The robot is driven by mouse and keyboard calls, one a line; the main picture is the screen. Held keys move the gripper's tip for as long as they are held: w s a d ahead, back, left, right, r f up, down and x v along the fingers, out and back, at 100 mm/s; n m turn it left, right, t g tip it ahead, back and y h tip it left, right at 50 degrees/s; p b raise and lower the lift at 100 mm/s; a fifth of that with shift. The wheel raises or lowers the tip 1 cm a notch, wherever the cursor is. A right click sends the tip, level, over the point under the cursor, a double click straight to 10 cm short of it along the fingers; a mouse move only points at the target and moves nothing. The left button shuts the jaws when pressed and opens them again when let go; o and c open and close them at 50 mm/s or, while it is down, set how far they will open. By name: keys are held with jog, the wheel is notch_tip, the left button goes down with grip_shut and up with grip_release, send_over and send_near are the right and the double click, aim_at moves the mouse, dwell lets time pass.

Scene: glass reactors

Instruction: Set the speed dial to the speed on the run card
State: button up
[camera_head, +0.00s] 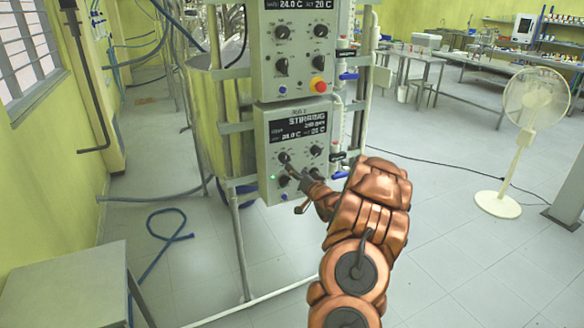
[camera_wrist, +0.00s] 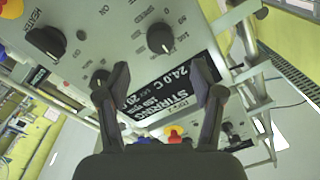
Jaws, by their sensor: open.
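The lower control panel (camera_head: 270,150) has a dark display (camera_head: 298,128) reading STIRRING; its smaller digits are hard to read. The black speed dial (camera_wrist: 160,38), marked SPEED with a 0 and 100 scale, shows upside down in the wrist view. It appears to be the upper left knob (camera_head: 284,157) in the head view. My gripper (camera_wrist: 160,68) is open and empty, its fingers apart, with the dial beyond the gap between the tips. In the head view my gripper (camera_head: 303,192) is close to the panel's lower part. I cannot make out a run card.
A larger black HEATER knob (camera_wrist: 45,42) and a smaller knob (camera_wrist: 100,78) sit near the dial. An upper panel with a red button (camera_head: 318,85) is above. A blue hose (camera_head: 165,235) lies on the floor. A white fan (camera_head: 530,110) stands right, with open floor between.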

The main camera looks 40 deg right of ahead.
jog(key=shift+v, duration=2.05)
jog(key=w+a+r+n+g+y, duration=0.1)
jog(key=w+a+n+g+y, duration=0.25)
jog(key=a, duration=0.95)
jog(key=s+a+n+g, duration=0.2)
jog(key=s+a+g, duration=0.4)
jog(key=a, duration=0.6)
jog(key=s+a+r+n+g, duration=0.1)
jog(key=s+a+g, duration=0.2)
jog(key=s+a, duration=0.5)
jog(key=s+a+r+n+g+y, duration=0.1)
jog(key=s+a+n+g, duration=0.1)
jog(key=s+a, duration=0.6)
jog(key=s+a+r+n+g+y, duration=0.1)
jog(key=s+a+g, duration=0.4)
jog(key=s, duration=1.4)
jog(key=a, duration=0.2)
jog(key=shift+a+n, duration=0.35)
jog(key=shift+a, duration=0.05)
jog(key=shift+r, duration=0.1)
